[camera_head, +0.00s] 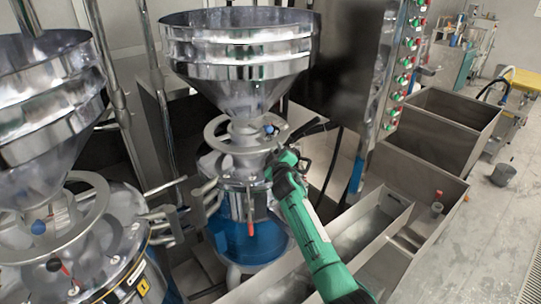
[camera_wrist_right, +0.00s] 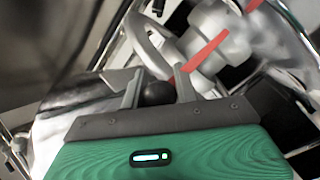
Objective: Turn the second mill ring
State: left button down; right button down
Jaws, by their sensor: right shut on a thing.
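The second mill's grey ring (camera_head: 212,134) circles the neck under the middle steel hopper (camera_head: 237,70). A small blue knob (camera_head: 269,129) shows at the ring's right side. My right gripper (camera_head: 274,145), on its green arm, reaches the ring from the lower right. In the right wrist view, the fingers of the right gripper (camera_wrist_right: 159,88) are closed around a dark round knob (camera_wrist_right: 157,94). The ring (camera_wrist_right: 147,38) curves away behind the knob there. The fingertips are hard to make out in the head view. My left gripper is in neither view.
Another mill with its own ring (camera_head: 95,205) and hopper (camera_head: 45,95) stands at the left. A red handle (camera_head: 250,215) hangs below the middle ring. A control panel (camera_head: 400,65) stands behind at the right, with steel bins (camera_head: 440,125) beyond my arm.

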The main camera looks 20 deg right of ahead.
jog(key=shift+w+d+r, duration=0.15)
jog(key=shift+d+r, duration=0.1)
jog(key=shift+d, duration=0.1)
jog(key=c, duration=1.1)
grip_release()
jog(key=shift+a, duration=0.1)
jog(key=shift+f, duration=0.1)
jog(key=shift+a, duration=0.1)
jog(key=shift+s+f, duration=0.15)
jog(key=shift+s, duration=0.55)
jog(key=s+a+b, duration=0.2)
jog(key=s+b, duration=0.1)
jog(key=s, duration=0.9)
jog(key=shift+a, duration=0.15)
